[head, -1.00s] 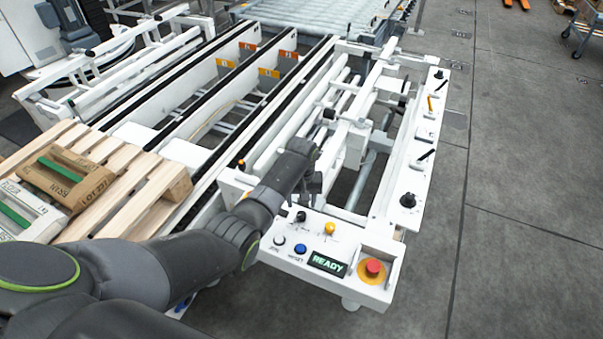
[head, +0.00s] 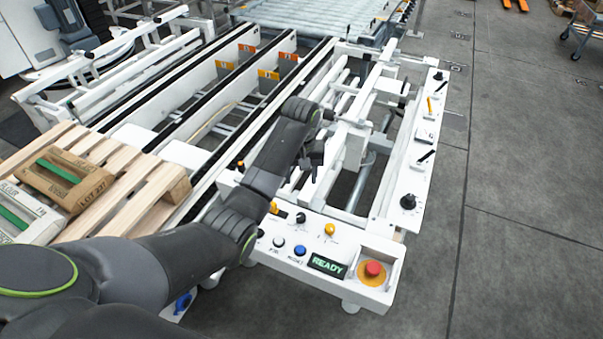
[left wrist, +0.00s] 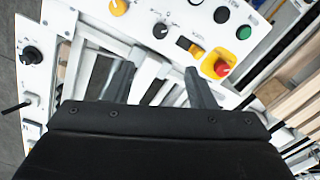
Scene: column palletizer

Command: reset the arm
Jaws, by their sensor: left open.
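My left gripper (head: 314,172) hangs fingers down above the white machine frame, just beyond the control panel (head: 330,283), clear of its buttons. In the left wrist view its two dark fingers (left wrist: 160,86) are apart, with nothing between them. The panel carries a blue button (head: 299,250), a white button (head: 279,241), a yellow knob (head: 330,229), a black knob (head: 300,217), a lit READY display (head: 327,264) and a red emergency stop (head: 373,268). My left arm covers the panel's left part. My right gripper is out of view.
A wooden pallet (head: 150,205) with labelled sacks (head: 66,179) is at the left. White conveyor rails run behind my arm to a roller conveyor (head: 330,20). A side rail with a black knob (head: 408,202) is at the right. The grey floor at right is open.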

